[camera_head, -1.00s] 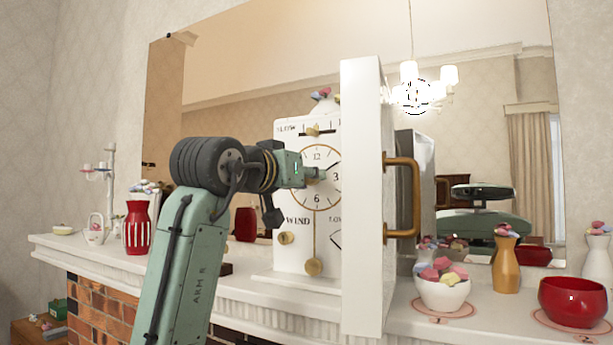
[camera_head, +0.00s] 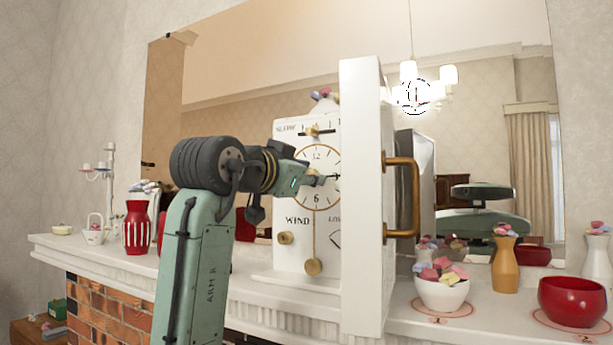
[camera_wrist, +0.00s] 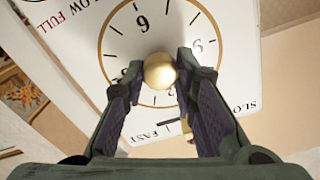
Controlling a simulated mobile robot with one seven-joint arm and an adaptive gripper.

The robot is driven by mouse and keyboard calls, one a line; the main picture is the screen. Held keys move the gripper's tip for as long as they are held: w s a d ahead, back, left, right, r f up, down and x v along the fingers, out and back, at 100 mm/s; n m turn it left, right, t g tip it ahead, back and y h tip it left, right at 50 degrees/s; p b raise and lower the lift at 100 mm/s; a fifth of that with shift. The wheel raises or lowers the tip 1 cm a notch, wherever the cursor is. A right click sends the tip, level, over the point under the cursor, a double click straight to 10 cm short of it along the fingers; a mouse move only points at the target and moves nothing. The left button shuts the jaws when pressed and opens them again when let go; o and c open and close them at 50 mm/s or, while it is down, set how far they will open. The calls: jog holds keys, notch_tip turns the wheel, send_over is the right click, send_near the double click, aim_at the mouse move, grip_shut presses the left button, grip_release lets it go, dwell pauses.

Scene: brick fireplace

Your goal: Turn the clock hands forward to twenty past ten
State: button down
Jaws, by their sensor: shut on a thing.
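The white clock (camera_head: 293,255) stands on the mantel with a round, gold-rimmed dial (camera_head: 323,155). In the head view, a dark hand points right, about level with the 3; the dial's right edge is hidden by the open white door (camera_head: 361,200). My gripper (camera_head: 318,179) reaches the dial's middle from the left. In the wrist view, my gripper (camera_wrist: 160,77) is shut on a round brass knob (camera_wrist: 160,69) in front of the dial (camera_wrist: 128,30), which appears upside down. My fingers and the knob hide much of the hands there.
The door, with its brass handle (camera_head: 409,198), stands out to the right of the dial. A brass pendulum (camera_head: 313,267) hangs below the dial and a winding knob (camera_head: 286,238) is at lower left. A red vase (camera_head: 137,230) and a white bowl of candies (camera_head: 442,291) flank the clock.

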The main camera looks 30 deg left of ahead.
dwell(0.4)
jog(key=c, duration=1.3)
grip_release()
jog(key=s, duration=1.2)
jog(key=shift+d, duration=0.35)
